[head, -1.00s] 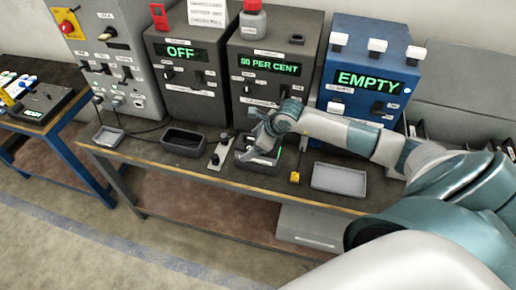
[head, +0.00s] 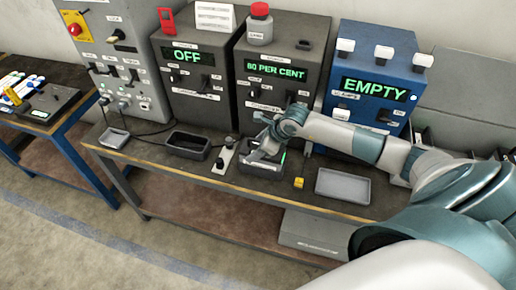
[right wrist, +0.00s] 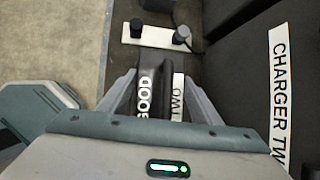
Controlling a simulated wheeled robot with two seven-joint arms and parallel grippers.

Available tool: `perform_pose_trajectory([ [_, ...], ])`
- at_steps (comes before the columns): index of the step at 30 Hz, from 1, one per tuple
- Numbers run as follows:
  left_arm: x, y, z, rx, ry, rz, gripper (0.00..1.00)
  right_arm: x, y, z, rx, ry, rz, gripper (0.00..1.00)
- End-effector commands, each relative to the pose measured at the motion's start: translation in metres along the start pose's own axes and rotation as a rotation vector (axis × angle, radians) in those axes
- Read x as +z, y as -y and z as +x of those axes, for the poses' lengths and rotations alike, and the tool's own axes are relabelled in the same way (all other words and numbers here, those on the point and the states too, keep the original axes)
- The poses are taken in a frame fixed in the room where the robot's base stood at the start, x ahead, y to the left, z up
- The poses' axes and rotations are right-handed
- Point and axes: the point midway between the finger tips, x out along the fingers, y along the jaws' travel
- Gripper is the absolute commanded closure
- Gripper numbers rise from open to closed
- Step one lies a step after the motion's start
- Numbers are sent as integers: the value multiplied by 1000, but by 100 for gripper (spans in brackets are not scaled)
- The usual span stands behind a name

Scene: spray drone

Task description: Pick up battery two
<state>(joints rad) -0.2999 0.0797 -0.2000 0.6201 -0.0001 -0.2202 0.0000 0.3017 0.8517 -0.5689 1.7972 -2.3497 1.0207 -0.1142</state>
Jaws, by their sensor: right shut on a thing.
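Battery two (right wrist: 160,72) is a dark block with white labels reading GOOD and TWO, seen in the right wrist view between the fingers of my right gripper (right wrist: 160,100). The gripper is shut on it. In the head view my right gripper (head: 264,148) reaches down at the dark tray (head: 258,169) in front of the charger reading 80 PER CENT (head: 277,75). There the gripper hides most of the battery; whether it touches the tray floor cannot be told. My left gripper is not in view.
The bench (head: 150,160) also holds an empty dark tray (head: 188,145), a grey tray (head: 342,185), a small yellow block (head: 299,183) and a plate with knobs (head: 223,158). Machines reading OFF (head: 190,85) and EMPTY (head: 372,88) stand behind. A blue-framed table (head: 50,125) is at left.

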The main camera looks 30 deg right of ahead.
Motion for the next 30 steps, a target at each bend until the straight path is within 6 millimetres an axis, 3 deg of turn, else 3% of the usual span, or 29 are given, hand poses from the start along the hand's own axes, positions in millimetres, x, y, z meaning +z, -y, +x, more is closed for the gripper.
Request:
perform_pose_trajectory([
  [18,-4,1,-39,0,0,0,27,44,16,-67,-11,11,-1,100],
  [30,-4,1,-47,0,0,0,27,55,17,-86,-7,9,0,100],
])
